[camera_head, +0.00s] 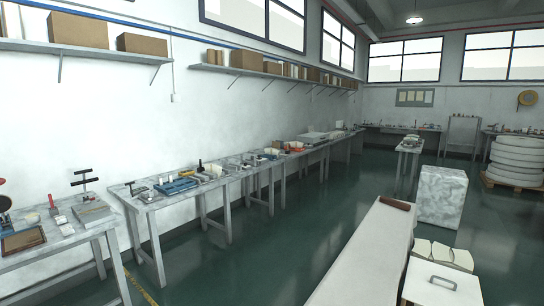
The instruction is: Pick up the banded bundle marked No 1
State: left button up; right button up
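I cannot make out a banded bundle marked No 1; any marking is too small to read from here. Small items lie on the workbenches along the left wall, among them a blue tray (177,186) with pale pieces near it. Several off-white pieces (443,253) sit in a group at the lower right, and I cannot tell whether they are banded. Neither of my grippers is in view.
A near workbench (70,246) holds tools and a brown tray (23,240). A long pale bench (365,257) bears a brown piece (397,203). A marbled block (442,195) and stacked white rounds (517,162) stand right. Green floor (270,255) is clear between the benches.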

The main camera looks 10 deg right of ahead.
aim_at(270, 151)
jog(key=i+j+u, duration=0.3)
jog(key=i+u, duration=0.6)
jog(key=i+z, duration=0.2)
jog(key=i, duration=0.3)
jog(key=i+j+z, duration=0.15)
jog(key=i, duration=0.35)
jog(key=i+j+z, duration=0.2)
jog(key=i, duration=0.25)
jog(key=i+l+z, duration=0.3)
jog(key=i+z, duration=0.15)
jog(key=i+l+z, duration=0.15)
jog(key=i+z, duration=0.3)
jog(key=i+j+z, duration=0.1)
jog(key=i+z, duration=0.35)
jog(key=i, duration=0.2)
jog(key=i+j+z, duration=0.25)
jog(key=i+z, duration=0.2)
jog(key=i+u, duration=0.2)
jog(key=i, duration=0.65)
jog(key=i+u, duration=0.15)
jog(key=i, duration=0.65)
jog(key=i+l+u, duration=0.2)
jog(key=i, duration=0.65)
jog(key=i+u, duration=0.25)
jog(key=i, duration=0.4)
jog(key=i+l+u, duration=0.3)
jog(key=i, duration=0.3)
